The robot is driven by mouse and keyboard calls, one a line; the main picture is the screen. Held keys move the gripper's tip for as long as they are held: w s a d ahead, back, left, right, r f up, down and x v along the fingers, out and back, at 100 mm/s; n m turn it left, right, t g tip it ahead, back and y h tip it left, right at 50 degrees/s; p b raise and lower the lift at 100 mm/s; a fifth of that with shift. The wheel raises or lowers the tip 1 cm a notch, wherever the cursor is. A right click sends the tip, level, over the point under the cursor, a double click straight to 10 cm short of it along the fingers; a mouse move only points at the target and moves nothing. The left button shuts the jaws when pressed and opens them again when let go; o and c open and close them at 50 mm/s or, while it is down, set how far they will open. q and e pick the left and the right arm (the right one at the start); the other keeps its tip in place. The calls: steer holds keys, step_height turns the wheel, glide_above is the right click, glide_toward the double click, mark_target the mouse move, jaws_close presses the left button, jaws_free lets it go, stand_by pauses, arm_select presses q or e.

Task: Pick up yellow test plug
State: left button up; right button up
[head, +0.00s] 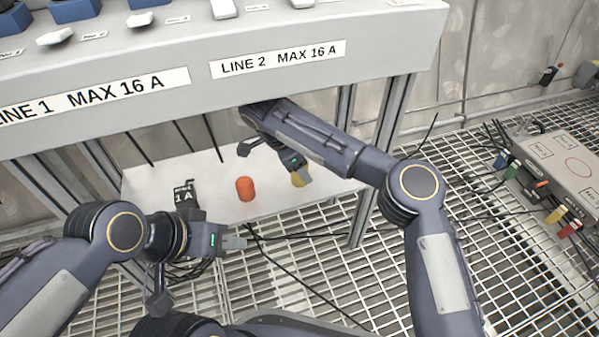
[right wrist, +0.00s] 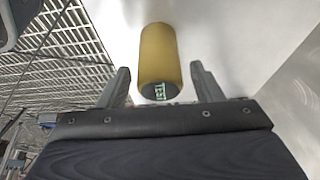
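The yellow test plug (head: 298,180) is a small cylinder by the white shelf under the panel, partly covered by my right gripper (head: 294,165). In the right wrist view, the plug (right wrist: 157,58) has a dark end marked "TEST" facing me. My right gripper (right wrist: 159,70) is open, with one finger on each side of the plug and a visible gap on both sides. My left gripper (head: 234,242) is in front of the shelf, away from the plug. Its fingers are seen side-on, so their opening is unclear.
An orange-red cylinder (head: 245,189) and a black item marked "1A" (head: 186,194) stand on the white shelf (head: 217,208). The panel (head: 215,75) overhangs it. Dark cables (head: 320,295) cross the grated floor. A grey box with coloured plugs (head: 565,170) is at right.

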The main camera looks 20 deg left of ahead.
steer(key=c, duration=1)
steer(key=shift+o, duration=0.2)
steer(key=shift+r, duration=0.1)
